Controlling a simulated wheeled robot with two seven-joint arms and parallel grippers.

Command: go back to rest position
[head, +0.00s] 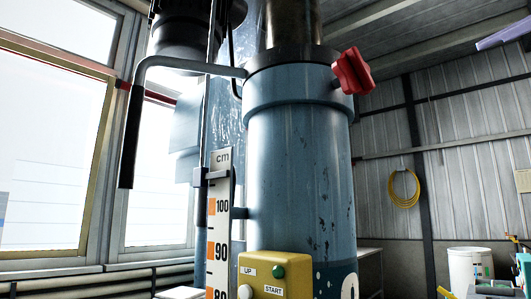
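Neither of my grippers shows in the head view. The blue disperser column (300,170) stands upright in the middle, close in front. A grey bent lever with a black grip (128,137) hangs at its left. A red star knob (352,72) sits at its upper right. A height scale marked in cm (220,220) runs up its left side. A yellow control box (275,272) with UP and START labels is at the bottom. It has a green button (278,271) and a white button (249,271), and its lower part is cut off.
Large bright windows (45,150) fill the left. A corrugated wall (460,130) with a coiled yellow hose (404,188) is at the right. A white bucket (470,268) stands at the lower right beside several small items. The floor is hidden.

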